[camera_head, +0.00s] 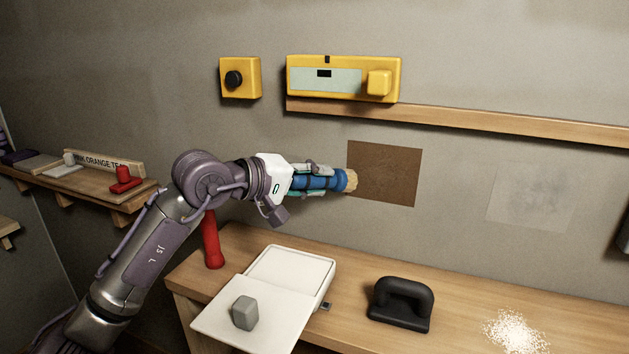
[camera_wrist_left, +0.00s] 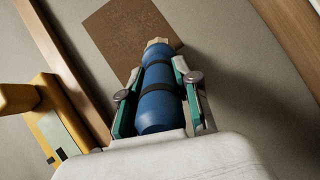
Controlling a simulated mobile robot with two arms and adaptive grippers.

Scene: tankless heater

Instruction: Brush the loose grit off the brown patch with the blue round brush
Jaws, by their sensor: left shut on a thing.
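The brown patch (camera_head: 388,175) is a flat square on the grey wall, below the wooden ledge. It also shows at the top of the left wrist view (camera_wrist_left: 118,40). My left gripper (camera_head: 318,180) is shut on the blue round brush (camera_head: 335,179), held roughly level with its tan bristles pointing right. The bristles are at the left edge of the patch; I cannot tell whether they touch it. In the left wrist view the brush (camera_wrist_left: 160,90) lies between the green-padded fingers. My right gripper is not in view.
A wooden ledge (camera_head: 470,121) runs under a yellow wall unit (camera_head: 343,78). On the bench below are a white open case (camera_head: 290,275) with a grey block (camera_head: 245,313), a black handled tool (camera_head: 402,303), a red-handled item (camera_head: 212,243) and a white granular pile (camera_head: 515,332).

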